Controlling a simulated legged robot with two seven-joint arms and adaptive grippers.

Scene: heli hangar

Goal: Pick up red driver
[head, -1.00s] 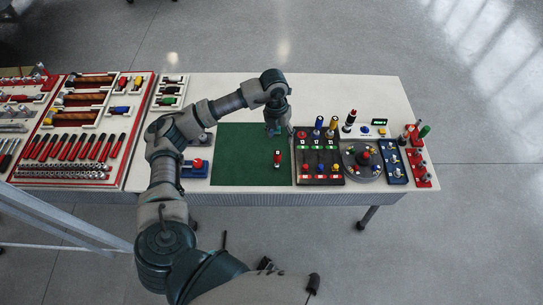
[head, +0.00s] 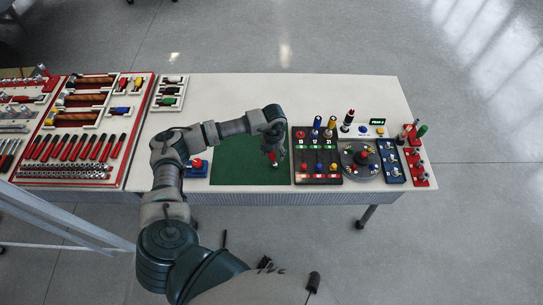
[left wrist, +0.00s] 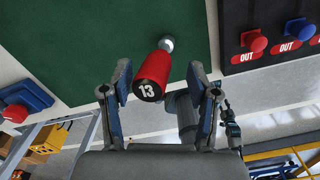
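The red driver (head: 275,164) is on the green mat (head: 232,160), near its right side, and my gripper partly hides it in the head view. In the left wrist view the red driver (left wrist: 154,72) shows its end marked 13 towards the camera and a silver tip at the far end. I cannot tell whether it stands or lies. My left gripper (head: 271,156) is over it. In the left wrist view my left gripper (left wrist: 158,80) is open, with one finger on each side of the driver and gaps visible. My right gripper is not in view.
A black rack (head: 317,170) with blue and yellow drivers stands right of the mat, close to my gripper. A round grey turntable (head: 361,160) and blue (head: 391,160) and red (head: 419,168) stands are further right. A blue block with a red knob (head: 196,164) is left.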

